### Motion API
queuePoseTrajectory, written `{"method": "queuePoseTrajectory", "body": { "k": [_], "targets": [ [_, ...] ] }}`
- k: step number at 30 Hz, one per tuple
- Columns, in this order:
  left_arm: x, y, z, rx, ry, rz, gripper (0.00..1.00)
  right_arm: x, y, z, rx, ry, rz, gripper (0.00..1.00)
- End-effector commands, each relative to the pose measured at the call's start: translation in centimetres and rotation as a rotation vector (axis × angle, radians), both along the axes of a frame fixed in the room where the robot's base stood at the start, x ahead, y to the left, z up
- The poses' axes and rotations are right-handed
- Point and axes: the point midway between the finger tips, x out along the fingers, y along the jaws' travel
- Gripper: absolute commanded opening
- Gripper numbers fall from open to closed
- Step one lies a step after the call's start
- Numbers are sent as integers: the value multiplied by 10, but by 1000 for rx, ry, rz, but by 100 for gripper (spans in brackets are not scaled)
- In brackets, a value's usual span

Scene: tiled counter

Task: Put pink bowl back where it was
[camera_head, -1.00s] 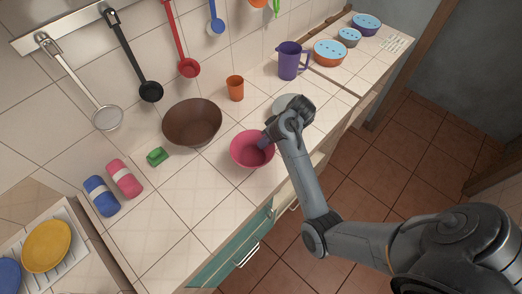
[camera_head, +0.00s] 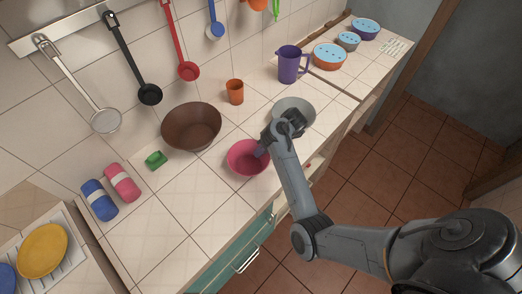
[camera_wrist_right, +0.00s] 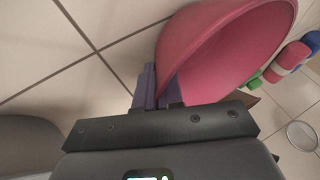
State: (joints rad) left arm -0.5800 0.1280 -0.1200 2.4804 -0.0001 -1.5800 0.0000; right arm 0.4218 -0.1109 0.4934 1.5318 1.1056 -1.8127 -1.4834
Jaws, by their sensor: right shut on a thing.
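The pink bowl (camera_head: 244,161) is over or on the tiled counter, in front of the brown bowl. I cannot tell whether it touches the tiles. My right gripper (camera_head: 262,151) is shut on the bowl's right rim. In the right wrist view the pink bowl (camera_wrist_right: 232,45) fills the upper right, and the purple-grey fingers of my right gripper (camera_wrist_right: 155,90) pinch its edge. My left gripper is not in view.
A brown bowl (camera_head: 190,128), an orange cup (camera_head: 235,92), a green sponge-like block (camera_head: 156,160) and a grey-white bowl (camera_head: 299,108) partly behind my wrist stand nearby. A purple pitcher (camera_head: 289,65) is farther back. The counter front left of the pink bowl is clear.

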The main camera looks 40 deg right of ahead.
Motion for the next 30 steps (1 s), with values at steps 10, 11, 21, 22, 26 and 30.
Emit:
{"method": "queuePoseTrajectory", "body": {
  "k": [10,11,21,22,26,30],
  "targets": [
    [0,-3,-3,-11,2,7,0,0,0,-3,0,0,-1,32],
    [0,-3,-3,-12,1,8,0,0,0,-3,0,0,-1,32],
    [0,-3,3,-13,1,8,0,-2,-3,5,-2,-1,-1,32],
    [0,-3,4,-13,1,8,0,-3,-4,8,-3,-1,-1,32],
    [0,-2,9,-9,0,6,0,-11,-11,26,-5,0,-1,32],
    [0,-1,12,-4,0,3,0,-20,-21,48,-5,-1,0,32]
  ]
}}
